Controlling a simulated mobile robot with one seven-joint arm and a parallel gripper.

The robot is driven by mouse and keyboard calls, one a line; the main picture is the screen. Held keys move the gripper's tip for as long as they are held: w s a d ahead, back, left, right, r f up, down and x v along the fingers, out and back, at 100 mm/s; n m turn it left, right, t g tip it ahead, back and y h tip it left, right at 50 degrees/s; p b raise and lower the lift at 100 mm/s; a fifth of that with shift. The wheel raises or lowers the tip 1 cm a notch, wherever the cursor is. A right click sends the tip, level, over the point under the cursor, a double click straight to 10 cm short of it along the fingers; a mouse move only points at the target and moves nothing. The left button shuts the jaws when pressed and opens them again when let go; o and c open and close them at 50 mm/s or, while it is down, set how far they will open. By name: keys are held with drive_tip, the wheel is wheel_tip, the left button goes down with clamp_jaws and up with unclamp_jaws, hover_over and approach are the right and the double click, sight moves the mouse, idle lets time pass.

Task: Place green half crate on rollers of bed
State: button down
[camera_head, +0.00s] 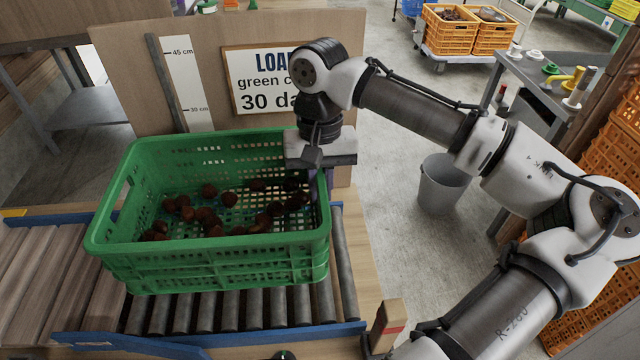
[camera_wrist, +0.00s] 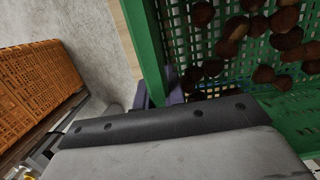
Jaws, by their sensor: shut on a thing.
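The green half crate (camera_head: 215,262) sits over the roller bed (camera_head: 240,310) in the head view, with several brown chestnuts (camera_head: 208,215) inside. Its left part extends over wooden slats (camera_head: 50,270); rollers show in front and to its right. Whether its base touches the rollers is hard to tell. My gripper (camera_head: 318,182) is at the crate's right end, shut on its right wall near the back corner. In the wrist view the green crate's wall (camera_wrist: 146,45) and chestnuts (camera_wrist: 235,30) show beyond my gripper body; the fingertips are mostly hidden.
A board with a sign (camera_head: 280,80) and a height scale (camera_head: 188,80) stands right behind the crate. Blue rails (camera_head: 130,345) edge the bed. A grey bin (camera_head: 445,185) stands on the floor at right. Orange crates (camera_head: 610,150) are stacked at far right.

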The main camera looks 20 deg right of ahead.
wheel_tip(320, 180, down, 8)
drive_tip(key=b, duration=0.6)
drive_tip(key=shift+r+b, duration=0.2)
drive_tip(key=shift+b, duration=0.15)
drive_tip(key=shift+f, duration=0.15)
wheel_tip(320, 180, down, 4)
drive_tip(key=b, duration=0.4)
drive_tip(key=c, duration=1.9)
unclamp_jaws()
drive_tip(key=shift+f, duration=0.15)
drive_tip(key=shift+c, duration=0.2)
drive_tip(key=o, duration=0.5)
drive_tip(key=shift+c, duration=0.2)
